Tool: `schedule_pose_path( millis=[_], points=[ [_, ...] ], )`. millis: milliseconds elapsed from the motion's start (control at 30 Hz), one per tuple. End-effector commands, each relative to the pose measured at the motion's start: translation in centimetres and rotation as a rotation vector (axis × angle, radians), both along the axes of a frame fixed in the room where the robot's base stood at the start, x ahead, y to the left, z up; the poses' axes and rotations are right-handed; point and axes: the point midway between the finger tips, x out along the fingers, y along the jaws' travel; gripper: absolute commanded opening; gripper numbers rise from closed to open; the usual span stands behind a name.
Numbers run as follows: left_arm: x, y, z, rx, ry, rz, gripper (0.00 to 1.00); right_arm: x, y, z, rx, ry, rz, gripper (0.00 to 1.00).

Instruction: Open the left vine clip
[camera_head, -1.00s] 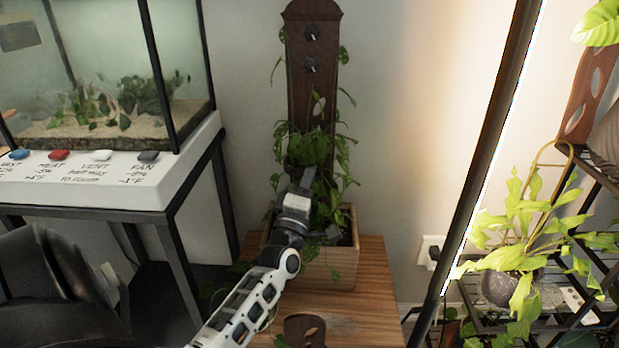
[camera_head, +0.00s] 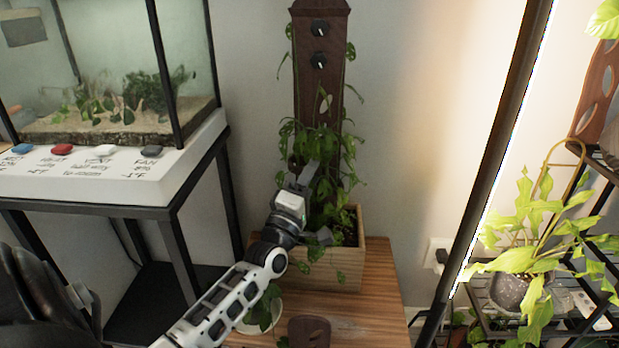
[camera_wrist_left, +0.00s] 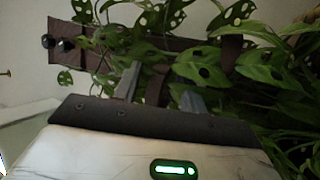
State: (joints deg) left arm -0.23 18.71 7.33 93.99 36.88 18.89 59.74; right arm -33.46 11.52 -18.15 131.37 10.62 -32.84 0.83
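A dark wooden trellis board (camera_head: 319,90) rises from a wooden planter box (camera_head: 335,268) with a leafy vine (camera_head: 325,145) on it. Two dark round knobs sit on the board's upper part, the upper knob (camera_head: 320,28) above the lower knob (camera_head: 318,61). I cannot make out the left vine clip for certain among the leaves. My left gripper (camera_head: 303,178) is in front of the vine's lower part. In the left wrist view its two fingers (camera_wrist_left: 158,88) stand apart, with a brown strip (camera_wrist_left: 157,82) and leaves beyond the gap. My right gripper does not show.
A glass tank (camera_head: 110,70) on a white labelled base (camera_head: 120,175) stands at left on a black stand. A dark pole (camera_head: 500,140) and a potted plant (camera_head: 515,290) on a rack are at right. The wooden table (camera_head: 385,290) has free room right of the planter.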

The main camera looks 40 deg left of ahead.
Motion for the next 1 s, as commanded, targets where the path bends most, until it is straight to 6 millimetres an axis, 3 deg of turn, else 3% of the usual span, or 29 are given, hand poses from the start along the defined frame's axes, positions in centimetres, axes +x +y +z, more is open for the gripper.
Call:
schedule_pose_path(
  millis=[233,367,800,1000],
  points=[
    [-0.2,-0.1,-0.2,0.000,0.002,-0.001,0.42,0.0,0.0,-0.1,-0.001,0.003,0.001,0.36],
    [-1.2,-0.3,-0.7,0.000,0.005,-0.001,0.42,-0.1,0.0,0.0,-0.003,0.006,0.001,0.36],
    [-10.3,-2.2,-4.7,0.000,0.007,-0.001,0.42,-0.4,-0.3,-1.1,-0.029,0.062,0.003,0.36],
    [-13.2,-2.8,-6.0,0.000,0.003,0.000,0.42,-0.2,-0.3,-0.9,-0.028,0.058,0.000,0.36]
  ],
)
